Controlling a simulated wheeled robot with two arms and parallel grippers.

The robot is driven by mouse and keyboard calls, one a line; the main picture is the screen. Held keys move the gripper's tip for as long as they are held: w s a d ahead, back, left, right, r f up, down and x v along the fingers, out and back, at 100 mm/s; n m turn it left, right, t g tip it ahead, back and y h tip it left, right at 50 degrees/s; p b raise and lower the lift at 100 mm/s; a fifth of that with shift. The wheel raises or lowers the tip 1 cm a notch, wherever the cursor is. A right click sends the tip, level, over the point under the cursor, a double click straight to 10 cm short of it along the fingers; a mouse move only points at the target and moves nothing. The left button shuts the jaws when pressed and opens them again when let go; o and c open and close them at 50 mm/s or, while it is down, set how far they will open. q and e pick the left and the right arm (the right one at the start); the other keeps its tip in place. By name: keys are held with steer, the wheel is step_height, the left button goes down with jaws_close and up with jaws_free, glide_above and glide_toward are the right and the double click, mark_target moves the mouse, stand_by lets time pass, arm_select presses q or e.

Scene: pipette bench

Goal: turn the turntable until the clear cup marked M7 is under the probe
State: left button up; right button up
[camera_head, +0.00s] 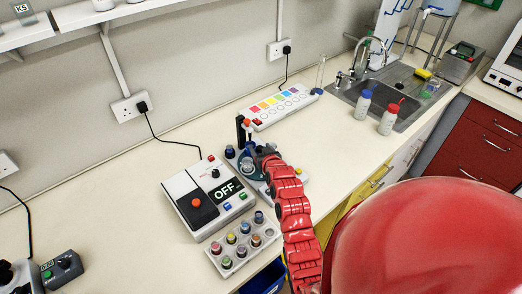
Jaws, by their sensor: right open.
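My right gripper (264,152) is at the end of the red arm reaching up the middle of the view. It is open, over a small pale blue-grey apparatus (246,168) that seems to be the turntable. The gripper and arm hide much of it. A dark cup or knob (230,152) shows at its left edge. A dark upright post (240,130) with an orange part stands behind it and may carry the probe. I cannot make out a clear cup marked M7. Whether the gripper touches anything is unclear. My left gripper is not in view.
A control box (184,206) reading OFF stands left of the arm, with a tray of several coloured-top vials (221,262) in front. A strip with coloured squares (290,110) lies behind. Two bottles (363,106) stand by the sink (409,109).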

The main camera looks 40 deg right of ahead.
jaws_close()
steer(key=shift+f, duration=0.1)
stand_by(1.2)
